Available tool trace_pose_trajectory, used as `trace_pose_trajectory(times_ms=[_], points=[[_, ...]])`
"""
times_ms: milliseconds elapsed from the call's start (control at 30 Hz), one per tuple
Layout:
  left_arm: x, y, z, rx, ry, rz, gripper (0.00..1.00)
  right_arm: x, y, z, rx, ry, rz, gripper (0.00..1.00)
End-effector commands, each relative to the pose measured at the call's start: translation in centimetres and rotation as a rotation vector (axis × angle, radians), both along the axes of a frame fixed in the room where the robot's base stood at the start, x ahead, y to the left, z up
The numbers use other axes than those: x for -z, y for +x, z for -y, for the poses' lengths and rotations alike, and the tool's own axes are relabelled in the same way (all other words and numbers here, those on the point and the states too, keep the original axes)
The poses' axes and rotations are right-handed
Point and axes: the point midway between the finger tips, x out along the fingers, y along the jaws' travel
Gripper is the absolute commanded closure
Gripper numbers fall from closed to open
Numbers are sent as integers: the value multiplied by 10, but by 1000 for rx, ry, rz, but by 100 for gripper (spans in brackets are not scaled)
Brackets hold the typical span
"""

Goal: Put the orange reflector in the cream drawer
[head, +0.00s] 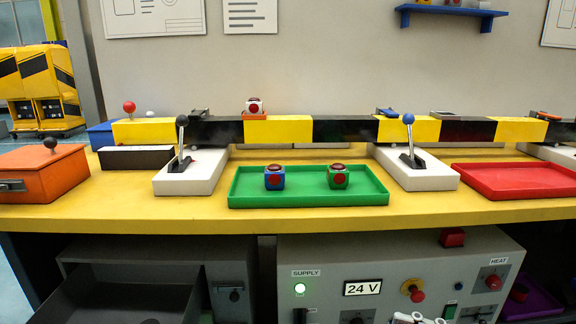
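I cannot make out for certain which thing is the orange reflector. A small whitish block with a red disc (255,105) stands on an orange base (255,117) behind the striped bar. A small orange piece (549,115) also shows behind the bar at far right. No clearly cream drawer shows. An open grey drawer (180,291) with a dark inside stands under the table at lower left; its front is cut off by the picture edge.
A yellow and black bar (278,129) crosses the yellow table (300,218). Two levers on white bases (190,180) (425,177) flank a green tray (310,199) holding a blue and a green block. An orange box (45,180) is left, a red tray (515,190) right.

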Motion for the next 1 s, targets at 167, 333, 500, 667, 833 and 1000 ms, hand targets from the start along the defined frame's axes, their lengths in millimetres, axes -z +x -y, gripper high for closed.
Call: trace_pose_trajectory(times_ms=[167,333,500,667,833,1000], points=[[0,0,0,0,0,0,60,-38,14,25,329,2,7,73],[0,0,0,0,0,0,60,-114,38,38,547,1,13,73],[0,0,0,0,0,0,60,-155,48,43,626,1,12,73],[0,0,0,0,0,0,60,-175,53,48,671,0,10,73],[0,0,0,0,0,0,60,-183,56,53,698,2,6,73],[0,0,0,0,0,0,60,-184,56,54,703,3,3,73]])
